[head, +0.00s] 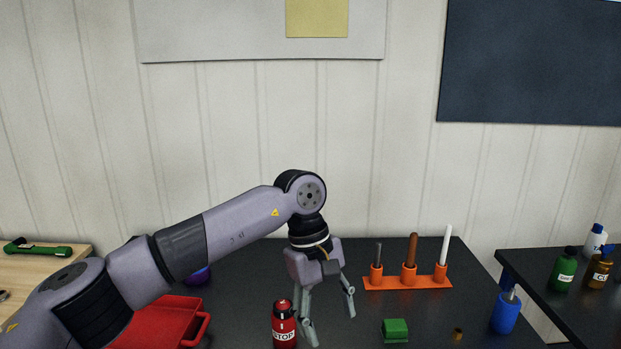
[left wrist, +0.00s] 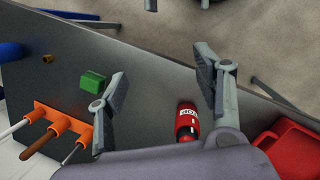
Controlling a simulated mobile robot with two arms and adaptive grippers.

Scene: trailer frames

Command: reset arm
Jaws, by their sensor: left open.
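My left gripper (head: 331,318) hangs fingers-down over the dark table (head: 345,262), open, with nothing between its fingers. In the left wrist view its two fingers (left wrist: 165,92) stand wide apart. A red bottle labelled STOP (head: 284,326) stands just left of the gripper in the head view. The bottle also shows in the left wrist view (left wrist: 187,122), close to one finger and apart from it as far as I can tell.
A green block (head: 395,330) and an orange rack (head: 407,282) with upright tools are right of the gripper. A red bin (head: 160,322) is at left, partly behind my arm. A blue container (head: 505,314) is at right. A second dark table (head: 560,300) holds bottles.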

